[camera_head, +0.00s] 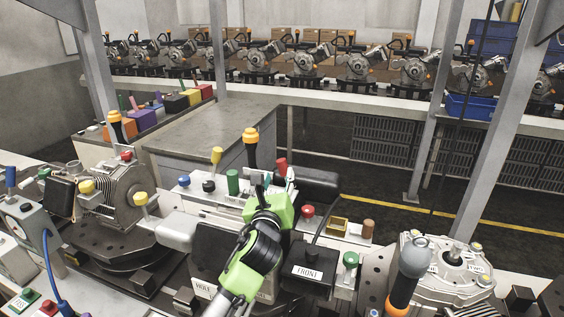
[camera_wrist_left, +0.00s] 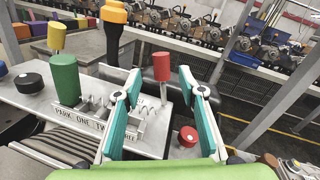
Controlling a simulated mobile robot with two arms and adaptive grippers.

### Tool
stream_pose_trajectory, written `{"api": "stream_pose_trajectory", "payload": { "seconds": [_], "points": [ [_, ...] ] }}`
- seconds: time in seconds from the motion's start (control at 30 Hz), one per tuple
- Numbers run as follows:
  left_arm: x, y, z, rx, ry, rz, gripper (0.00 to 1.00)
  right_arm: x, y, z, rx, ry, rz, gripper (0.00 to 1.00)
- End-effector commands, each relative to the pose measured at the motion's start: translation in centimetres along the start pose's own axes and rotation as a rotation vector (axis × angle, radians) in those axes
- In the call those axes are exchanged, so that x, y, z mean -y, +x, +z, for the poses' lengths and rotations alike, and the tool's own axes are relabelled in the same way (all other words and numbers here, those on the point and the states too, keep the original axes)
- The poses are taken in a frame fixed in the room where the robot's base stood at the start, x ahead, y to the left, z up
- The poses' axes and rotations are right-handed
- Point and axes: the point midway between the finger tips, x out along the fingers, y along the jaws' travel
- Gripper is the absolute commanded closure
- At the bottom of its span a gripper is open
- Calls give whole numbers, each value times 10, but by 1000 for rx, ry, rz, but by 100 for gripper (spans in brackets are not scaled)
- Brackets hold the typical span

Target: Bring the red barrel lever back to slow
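The red barrel lever (camera_head: 281,165) is an upright red cylinder on a thin stem at the back right of the control panel. In the left wrist view the red barrel (camera_wrist_left: 161,67) shows between my two teal fingertips in the picture. My left gripper (camera_head: 277,183), with a green body, reaches up to it in the head view. Its fingers (camera_wrist_left: 160,80) are apart, with clear space on both sides of the barrel; I cannot tell whether the barrel is between them in depth. No slow marking is readable. My right gripper is not in view.
A green barrel lever (camera_wrist_left: 65,80), a black knob (camera_wrist_left: 28,82) and a yellow-topped lever (camera_wrist_left: 57,37) stand left on the panel. A tall orange-topped black handle (camera_head: 250,145) rises close behind my gripper. A red button (camera_wrist_left: 188,137) sits to the right.

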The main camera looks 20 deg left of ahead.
Motion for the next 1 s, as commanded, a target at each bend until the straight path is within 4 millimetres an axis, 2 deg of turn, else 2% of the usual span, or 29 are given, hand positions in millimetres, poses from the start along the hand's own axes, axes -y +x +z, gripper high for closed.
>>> {"api": "stream_pose_trajectory", "payload": {
  "seconds": [0.1, 0.4, 0.6, 0.87, 0.97, 1.0],
  "points": [
    [1, 22, 3, -1, -1, 1, 63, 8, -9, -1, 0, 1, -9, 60],
    [0, 62, 1, 0, -1, 1, 63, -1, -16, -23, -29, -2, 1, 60],
    [0, 71, 0, 0, 0, -1, 63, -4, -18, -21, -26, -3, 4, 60],
    [0, 72, 0, 0, -1, 0, 63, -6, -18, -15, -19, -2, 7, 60],
    [0, 71, 0, 0, -1, 0, 84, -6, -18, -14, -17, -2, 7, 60],
    [0, 71, 0, 0, 0, -1, 94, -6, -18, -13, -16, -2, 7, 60]
  ]
}}
